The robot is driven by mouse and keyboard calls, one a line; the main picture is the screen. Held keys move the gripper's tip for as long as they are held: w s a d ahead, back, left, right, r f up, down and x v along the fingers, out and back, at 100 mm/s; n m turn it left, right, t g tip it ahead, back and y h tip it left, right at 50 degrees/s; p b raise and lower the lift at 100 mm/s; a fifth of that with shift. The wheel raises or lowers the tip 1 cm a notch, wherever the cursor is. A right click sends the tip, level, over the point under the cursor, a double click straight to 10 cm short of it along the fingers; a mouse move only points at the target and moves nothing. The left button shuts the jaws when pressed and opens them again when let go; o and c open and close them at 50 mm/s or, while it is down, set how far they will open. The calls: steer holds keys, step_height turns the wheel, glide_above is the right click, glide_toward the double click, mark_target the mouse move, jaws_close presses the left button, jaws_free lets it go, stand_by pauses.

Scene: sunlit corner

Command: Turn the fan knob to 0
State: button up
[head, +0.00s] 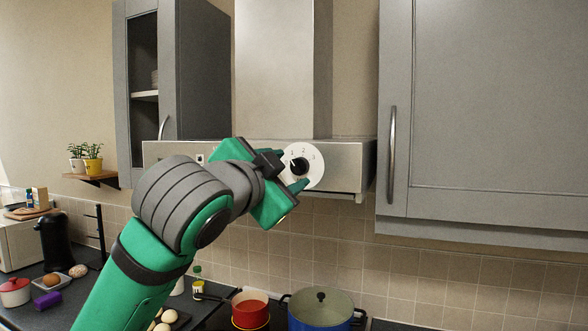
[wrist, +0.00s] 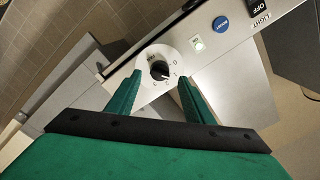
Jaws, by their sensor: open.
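The fan knob (head: 299,165) is a black knob on a round white dial marked with numbers, on the front of the steel range hood (head: 348,152). Its pointer appears turned toward the upper left in the head view, near the 1. In the wrist view the knob (wrist: 159,70) sits between and beyond the two green fingertips. My gripper (head: 291,170) is open in front of the dial, with one finger on each side. In the wrist view my gripper (wrist: 156,80) shows nothing between its fingers but the dial. I cannot tell whether a finger touches the dial.
The hood panel also carries a blue button (wrist: 221,24), a lit button (wrist: 198,43) and a light switch (wrist: 262,10). A grey cabinet (head: 480,110) stands right of the hood, and an open one (head: 200,75) stands left. A red pot (head: 250,309) and a blue pot (head: 321,310) stand below.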

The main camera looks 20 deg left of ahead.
mark_target(295, 167)
steer(key=shift+w, duration=2.05)
steer(key=shift+d, duration=0.1)
steer(key=c, duration=1)
steer(key=n, duration=0.5)
steer(key=shift+n, duration=1.9)
